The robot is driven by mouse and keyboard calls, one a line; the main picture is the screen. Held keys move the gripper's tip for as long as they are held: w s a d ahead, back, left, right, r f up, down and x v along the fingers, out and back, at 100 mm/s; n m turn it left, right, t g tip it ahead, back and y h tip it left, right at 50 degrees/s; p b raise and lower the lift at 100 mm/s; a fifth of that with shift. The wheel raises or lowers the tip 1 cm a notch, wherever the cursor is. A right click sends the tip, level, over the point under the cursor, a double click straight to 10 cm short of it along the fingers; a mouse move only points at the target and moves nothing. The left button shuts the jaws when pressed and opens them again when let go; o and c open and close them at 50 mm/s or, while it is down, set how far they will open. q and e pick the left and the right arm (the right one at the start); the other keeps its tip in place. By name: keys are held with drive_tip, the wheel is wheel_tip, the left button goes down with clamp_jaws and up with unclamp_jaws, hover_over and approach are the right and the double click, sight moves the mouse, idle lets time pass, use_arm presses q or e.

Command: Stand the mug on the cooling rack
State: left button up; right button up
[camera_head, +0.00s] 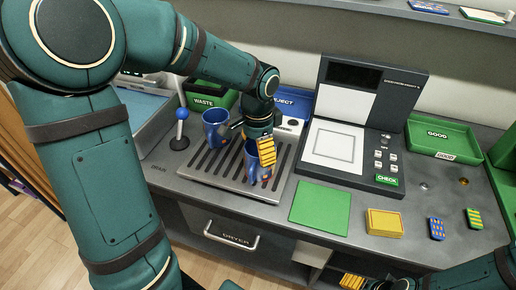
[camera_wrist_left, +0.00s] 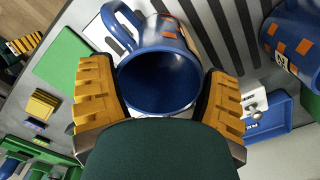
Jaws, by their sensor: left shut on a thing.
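A blue mug with orange squares (camera_head: 258,176) is between the yellow fingers of my left gripper (camera_head: 266,152), which is shut on it. In the left wrist view I look into the mug's open mouth (camera_wrist_left: 160,80), with its handle at the upper left and a finger on each side. The mug is upright over the right part of the slatted cooling rack (camera_head: 222,183); I cannot tell whether its base touches. A second blue mug (camera_head: 215,130) stands on the rack's back left. It also shows in the left wrist view (camera_wrist_left: 290,42). My right gripper (camera_head: 388,284) is only partly visible at the bottom edge.
A green mat (camera_head: 320,207), a yellow block stack (camera_head: 384,222) and small patterned pieces (camera_head: 437,228) lie to the right. A lever with a blue knob (camera_head: 181,115) is left of the rack. Waste, reject and good bins (camera_head: 440,140) line the back.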

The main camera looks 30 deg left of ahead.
use_arm(q)
drive_tip(key=o, duration=1.1)
drive_tip(key=shift+o, duration=0.2)
drive_tip(key=shift+r, duration=0.1)
wheel_tip(320, 180, up, 12)
drive_tip(key=p, duration=0.3)
